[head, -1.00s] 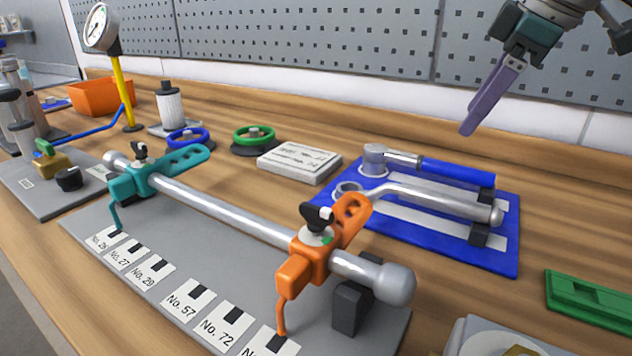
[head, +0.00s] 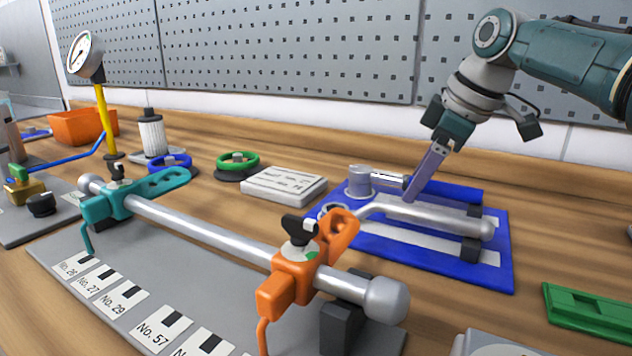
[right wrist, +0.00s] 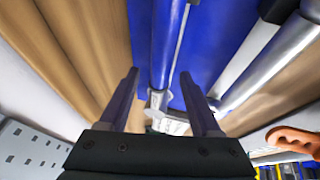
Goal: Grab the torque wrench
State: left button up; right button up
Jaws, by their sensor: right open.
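The torque wrench (head: 455,191), with a blue handle and a silver shaft and head, lies on a blue mat (head: 496,272) marked with white strips. A bent silver wrench (head: 425,212) lies in front of it on the same mat. My right gripper (head: 409,197) points down at the torque wrench near where handle and shaft meet. In the right wrist view, its two open fingers (right wrist: 158,76) lie on either side of the blue handle (right wrist: 160,45). I cannot tell how far down the fingertips reach. My left gripper is not in view.
A long fixture bar with an orange clamp (head: 300,270) and a teal clamp (head: 125,203) stands in front. A white block (head: 284,186) lies left of the mat, a green tray (head: 590,315) to its right. A perforated wall panel (head: 280,50) stands behind.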

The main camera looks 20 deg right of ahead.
grip_shut()
dwell(0.5)
jog(key=shift+r, duration=0.1)
dwell(0.8)
